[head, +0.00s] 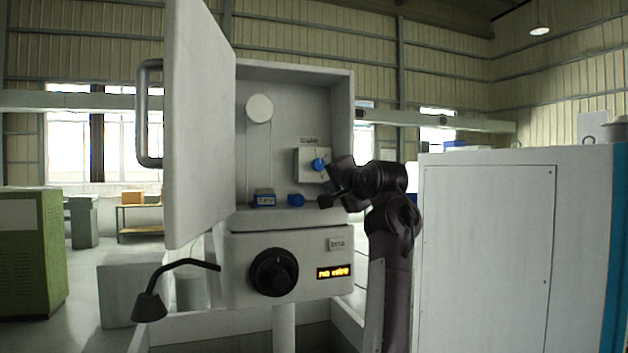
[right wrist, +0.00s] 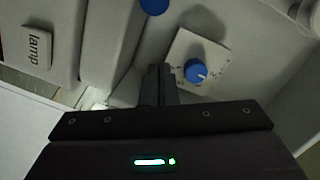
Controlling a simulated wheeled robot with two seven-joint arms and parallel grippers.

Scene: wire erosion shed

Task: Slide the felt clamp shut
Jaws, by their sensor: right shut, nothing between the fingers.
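An open white cabinet (head: 342,120) holds several blue parts. I cannot tell for sure which part is the felt clamp. My right gripper (head: 330,192) is shut and empty at the cabinet's right side, near the knob and the floor. My left gripper is out of view.
The cabinet door (head: 200,120) stands open at the left. Below are a black dial (head: 273,272), an amber display (head: 333,272) and a lamp label (head: 336,244), also in the wrist view (right wrist: 38,45). A black lever (head: 150,305) juts out left. A large white housing (head: 490,250) stands right.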

